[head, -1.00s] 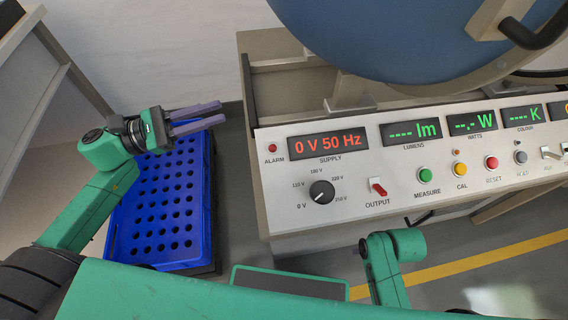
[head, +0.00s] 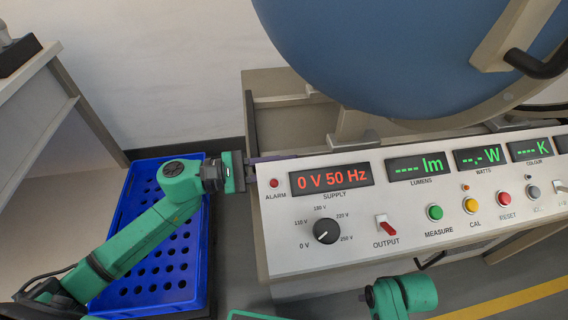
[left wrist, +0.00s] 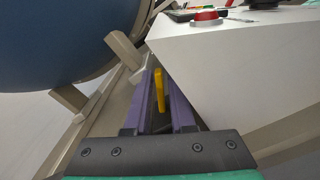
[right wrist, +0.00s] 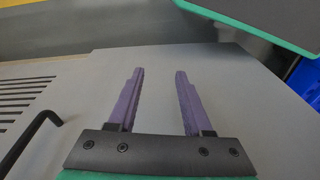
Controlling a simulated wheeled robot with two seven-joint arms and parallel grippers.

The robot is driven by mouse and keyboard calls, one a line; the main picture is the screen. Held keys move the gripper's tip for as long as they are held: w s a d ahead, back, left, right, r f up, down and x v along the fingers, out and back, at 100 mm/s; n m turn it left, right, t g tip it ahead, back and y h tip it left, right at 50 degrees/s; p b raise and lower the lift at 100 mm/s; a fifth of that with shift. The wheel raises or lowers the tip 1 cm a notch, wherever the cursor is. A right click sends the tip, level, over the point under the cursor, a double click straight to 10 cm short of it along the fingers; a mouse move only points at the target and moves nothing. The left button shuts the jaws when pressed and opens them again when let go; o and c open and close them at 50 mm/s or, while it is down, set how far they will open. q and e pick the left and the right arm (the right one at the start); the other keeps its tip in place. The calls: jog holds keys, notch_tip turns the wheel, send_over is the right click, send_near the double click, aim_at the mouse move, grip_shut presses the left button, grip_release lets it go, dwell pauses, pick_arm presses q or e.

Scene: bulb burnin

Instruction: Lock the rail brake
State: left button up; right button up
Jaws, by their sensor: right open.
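A narrow yellow lever (left wrist: 160,90), which looks like the rail brake's handle, stands beside the console's end wall in the left wrist view. My left gripper (left wrist: 161,72) is open, with its purple fingers on either side of the lever and gaps visible; I cannot tell how deep the lever sits between them. In the head view my left gripper (head: 268,159) is at the console's left end and the lever is hidden. My right gripper (right wrist: 160,75) is open and empty in the right wrist view, over a plain grey surface.
The white console (head: 285,230) carries a dial, switch, buttons and displays. The large blue sphere (head: 400,60) hangs over the rails behind it. A blue perforated crate (head: 165,295) stands below my left arm. A black bent handle (right wrist: 30,135) is left of my right gripper.

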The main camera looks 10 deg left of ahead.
pick_arm(q)
grip_shut()
jog(key=shift+w, duration=0.1)
jog(key=n, duration=0.1)
jog(key=n+b, duration=0.1)
jog(key=w+n, duration=0.1)
jog(key=n, duration=0.1)
jog(key=shift+a+r+b, duration=0.1)
jog(key=shift+a+b, duration=0.15)
jog(key=shift+b, duration=0.05)
jog(key=shift+w+r+n, duration=0.15)
jog(key=shift+w+n, duration=0.1)
jog(key=shift+n, duration=0.65)
pick_arm(e)
jog(key=r, duration=0.4)
jog(key=shift+a, duration=0.2)
pick_arm(q)
grip_release()
jog(key=shift+a, duration=0.1)
